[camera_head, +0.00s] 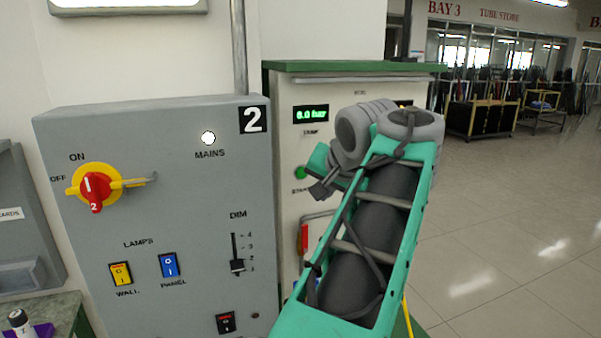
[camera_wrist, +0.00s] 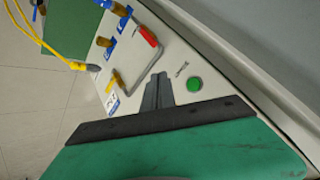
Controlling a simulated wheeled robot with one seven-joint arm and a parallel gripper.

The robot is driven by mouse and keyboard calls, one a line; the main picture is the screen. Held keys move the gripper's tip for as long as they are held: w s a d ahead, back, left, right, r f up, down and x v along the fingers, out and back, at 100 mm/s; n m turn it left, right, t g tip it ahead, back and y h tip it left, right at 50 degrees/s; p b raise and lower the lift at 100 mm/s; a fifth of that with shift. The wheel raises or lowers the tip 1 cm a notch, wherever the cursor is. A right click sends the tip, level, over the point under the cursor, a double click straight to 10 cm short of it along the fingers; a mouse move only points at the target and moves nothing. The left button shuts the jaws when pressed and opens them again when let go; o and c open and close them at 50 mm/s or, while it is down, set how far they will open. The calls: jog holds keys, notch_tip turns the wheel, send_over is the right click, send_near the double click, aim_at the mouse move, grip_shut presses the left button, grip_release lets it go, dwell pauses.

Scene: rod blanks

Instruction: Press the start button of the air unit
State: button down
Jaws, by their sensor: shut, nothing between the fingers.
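The air unit (camera_head: 335,85) is a pale cabinet with a green top, standing right of the grey switch panel. Its display reads 6.0 bar. The green round start button (camera_head: 300,172) is on its front face, with a partly covered label below it. In the wrist view a green button (camera_wrist: 194,84) sits to the right of my fingertips. My gripper (camera_head: 319,191) is shut and empty, just right of and below the button in the head view. In the wrist view my gripper (camera_wrist: 157,80) appears in front of the panel, apart from the button in the picture; its distance from the panel is unclear.
A red-handled lever (camera_head: 304,238) is below the button, and the red handle (camera_wrist: 147,36) also shows in the wrist view, with brass fittings and a yellow hose (camera_wrist: 38,40). The grey switch panel (camera_head: 150,220) stands close on the left. Open floor (camera_head: 500,220) lies right.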

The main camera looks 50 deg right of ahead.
aim_at(302, 173)
jog(key=w+d, duration=0.4)
jog(key=w, duration=0.3)
jog(key=shift+w+d, duration=0.2)
jog(key=shift+w, duration=0.1)
jog(key=shift+w, duration=0.1)
dwell(1.7)
jog(key=shift+w+d, duration=0.2)
jog(key=shift+w, duration=0.1)
jog(key=shift+w+d, duration=0.2)
jog(key=shift+w, duration=0.1)
dwell(0.6)
jog(key=shift+s, duration=0.1)
jog(key=shift+s+a, duration=0.4)
jog(key=shift+s, duration=0.2)
